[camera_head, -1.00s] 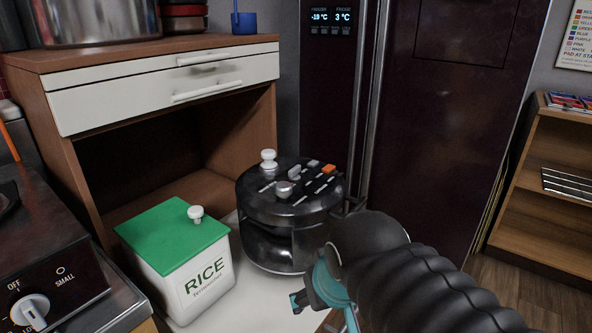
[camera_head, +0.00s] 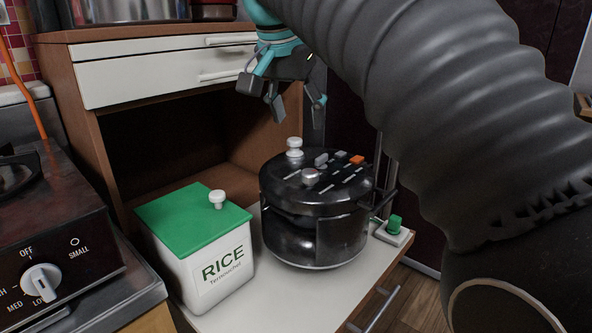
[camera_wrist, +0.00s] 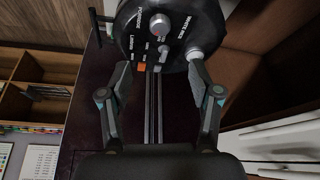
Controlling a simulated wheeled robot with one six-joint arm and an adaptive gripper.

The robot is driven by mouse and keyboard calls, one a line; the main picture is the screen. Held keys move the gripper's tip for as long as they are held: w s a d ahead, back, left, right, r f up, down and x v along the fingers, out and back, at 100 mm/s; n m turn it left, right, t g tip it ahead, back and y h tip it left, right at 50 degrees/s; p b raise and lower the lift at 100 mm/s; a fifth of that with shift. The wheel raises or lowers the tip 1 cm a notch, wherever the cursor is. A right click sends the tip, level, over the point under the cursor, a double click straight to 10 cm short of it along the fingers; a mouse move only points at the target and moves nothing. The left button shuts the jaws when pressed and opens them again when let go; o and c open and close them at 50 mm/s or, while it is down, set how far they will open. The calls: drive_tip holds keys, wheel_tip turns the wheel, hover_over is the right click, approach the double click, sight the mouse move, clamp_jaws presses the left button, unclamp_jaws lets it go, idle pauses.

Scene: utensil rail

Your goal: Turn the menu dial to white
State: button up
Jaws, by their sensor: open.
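The black rice cooker (camera_head: 315,225) stands on the white pull-out shelf. Its lid carries a grey round knob (camera_head: 310,175), which looks like the menu dial; it also shows at the top of the wrist view (camera_wrist: 160,24).
A white rice box (camera_head: 205,265) with a green lid stands left of the cooker. A green button (camera_head: 394,224) sits on a small pale base to the right. The wooden cabinet (camera_head: 200,130) is behind, and the stove (camera_head: 50,235) is at far left.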

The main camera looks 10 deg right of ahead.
sight(310, 171)
drive_tip(key=b+x, duration=0.3)
drive_tip(key=x, duration=1)
drive_tip(key=shift+w+d+f, duration=0.1)
drive_tip(key=shift+w+f, duration=0.05)
drive_tip(key=shift+f, duration=0.1)
drive_tip(key=c, duration=1.1)
